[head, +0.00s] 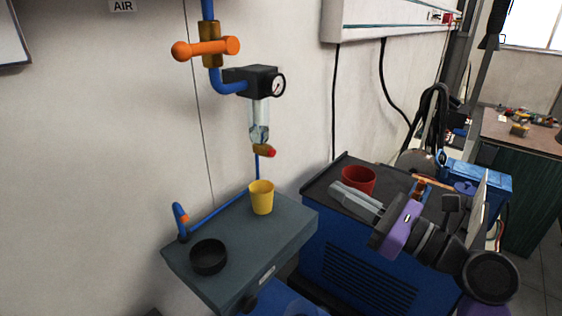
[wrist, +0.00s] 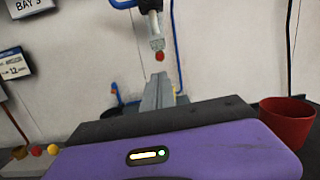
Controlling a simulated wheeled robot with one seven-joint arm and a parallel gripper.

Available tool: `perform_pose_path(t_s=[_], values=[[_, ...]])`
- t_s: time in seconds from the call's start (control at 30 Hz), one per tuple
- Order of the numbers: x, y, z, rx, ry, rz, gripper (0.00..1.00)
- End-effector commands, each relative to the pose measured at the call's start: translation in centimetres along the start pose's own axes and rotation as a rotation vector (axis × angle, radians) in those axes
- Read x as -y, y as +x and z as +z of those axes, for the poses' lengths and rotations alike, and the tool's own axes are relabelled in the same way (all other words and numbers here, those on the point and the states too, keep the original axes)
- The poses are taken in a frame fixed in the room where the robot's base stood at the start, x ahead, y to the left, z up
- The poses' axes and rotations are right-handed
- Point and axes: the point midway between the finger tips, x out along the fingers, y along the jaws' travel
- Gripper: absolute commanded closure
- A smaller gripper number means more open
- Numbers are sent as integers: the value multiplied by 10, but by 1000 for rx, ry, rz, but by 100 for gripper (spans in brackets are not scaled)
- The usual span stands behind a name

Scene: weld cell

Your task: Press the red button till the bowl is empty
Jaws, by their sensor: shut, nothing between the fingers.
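The clear bowl (head: 259,115) hangs under a black air unit with a gauge on the wall. Its lower part looks greyish; I cannot tell the liquid level. The red button (head: 272,153) is on the brass drain fitting at the bowl's lower end. The bowl (wrist: 155,24) and red button (wrist: 160,56) also show in the wrist view, beyond my fingertips. My gripper (head: 335,189) is shut and empty, to the right of and below the button, clear of it. Its fingers (wrist: 160,82) point toward the wall in the wrist view.
A yellow cup (head: 262,198) stands on the grey shelf (head: 234,230), below the drain, with a black dish (head: 208,257) nearer. A red cup (head: 358,180) stands on the blue cabinet (head: 350,262), beside my gripper. An orange-handled valve (head: 206,48) is above. Space between gripper and button looks clear.

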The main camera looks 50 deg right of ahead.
Motion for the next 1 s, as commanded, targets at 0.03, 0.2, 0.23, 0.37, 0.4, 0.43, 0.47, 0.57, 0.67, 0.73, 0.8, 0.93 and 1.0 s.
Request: perform_pose_path(t_s=[0.03, 0.2, 0.23, 0.37, 0.4, 0.43, 0.47, 0.57, 0.67, 0.73, 0.8, 0.93, 1.0], values=[[0, 0, 0, -1, 21, 1, 100], [0, 0, -1, -2, 50, 2, 100], [0, 0, -1, -2, 51, 2, 100], [0, 0, -1, -2, 49, 2, 100], [0, 0, -1, -2, 49, 2, 100], [0, 0, -1, -2, 49, 2, 100], [0, 1, -1, -2, 48, 2, 100], [0, 5, 0, -2, 48, 2, 100], [0, 16, 0, -1, 48, 4, 100], [-1, 28, 1, 0, 47, 5, 100], [-1, 41, 1, 0, 47, 6, 100], [-1, 68, 1, 0, 48, 6, 100], [-2, 81, 2, 0, 47, 6, 100]])
